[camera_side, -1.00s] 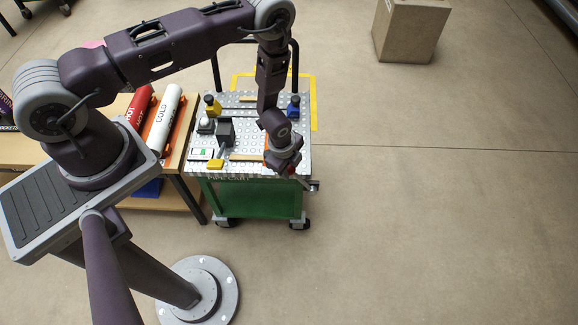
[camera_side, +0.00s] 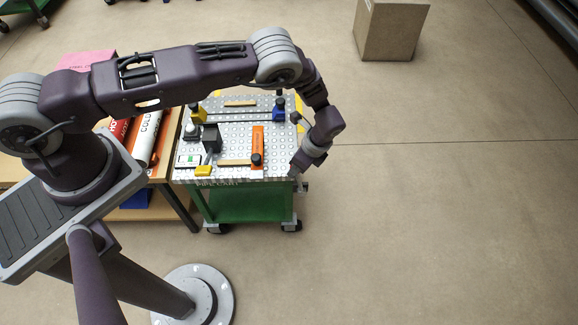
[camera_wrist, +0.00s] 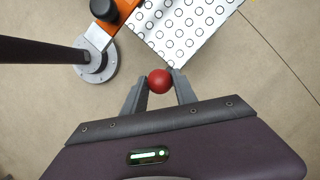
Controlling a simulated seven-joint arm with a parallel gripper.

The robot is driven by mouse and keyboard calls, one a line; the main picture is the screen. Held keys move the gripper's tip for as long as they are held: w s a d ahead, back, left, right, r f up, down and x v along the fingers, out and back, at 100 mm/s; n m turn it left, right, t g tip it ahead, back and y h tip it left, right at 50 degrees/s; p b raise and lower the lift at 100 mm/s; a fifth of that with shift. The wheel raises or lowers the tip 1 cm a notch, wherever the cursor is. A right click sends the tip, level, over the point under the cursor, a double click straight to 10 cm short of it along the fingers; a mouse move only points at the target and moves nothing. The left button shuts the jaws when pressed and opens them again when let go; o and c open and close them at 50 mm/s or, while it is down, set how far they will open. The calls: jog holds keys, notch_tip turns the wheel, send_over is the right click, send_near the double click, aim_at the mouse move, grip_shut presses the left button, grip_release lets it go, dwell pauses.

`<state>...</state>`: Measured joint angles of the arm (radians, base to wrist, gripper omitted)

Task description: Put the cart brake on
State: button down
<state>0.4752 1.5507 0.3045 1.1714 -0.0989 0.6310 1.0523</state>
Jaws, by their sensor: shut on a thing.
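The cart (camera_side: 215,182) has a silver studded top and a green body on casters. A round red knob (camera_wrist: 159,81) shows in the wrist view just off the edge of the cart top (camera_wrist: 182,28). My gripper (camera_wrist: 159,84) is shut on the red knob, one finger on each side of it. In the side view my gripper (camera_side: 297,173) is at the cart's front right corner, and the knob is hidden there. Any lever under the knob is hidden, so I cannot tell the brake's position.
An orange bar (camera_side: 257,140) with a black knob lies on the cart top, beside a black block (camera_side: 211,137) and blue (camera_side: 279,112) and yellow (camera_side: 199,113) clamps.

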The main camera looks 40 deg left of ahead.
jog(key=shift+d+r, duration=0.1)
jog(key=shift+d, duration=0.1)
jog(key=c, duration=1)
grip_release()
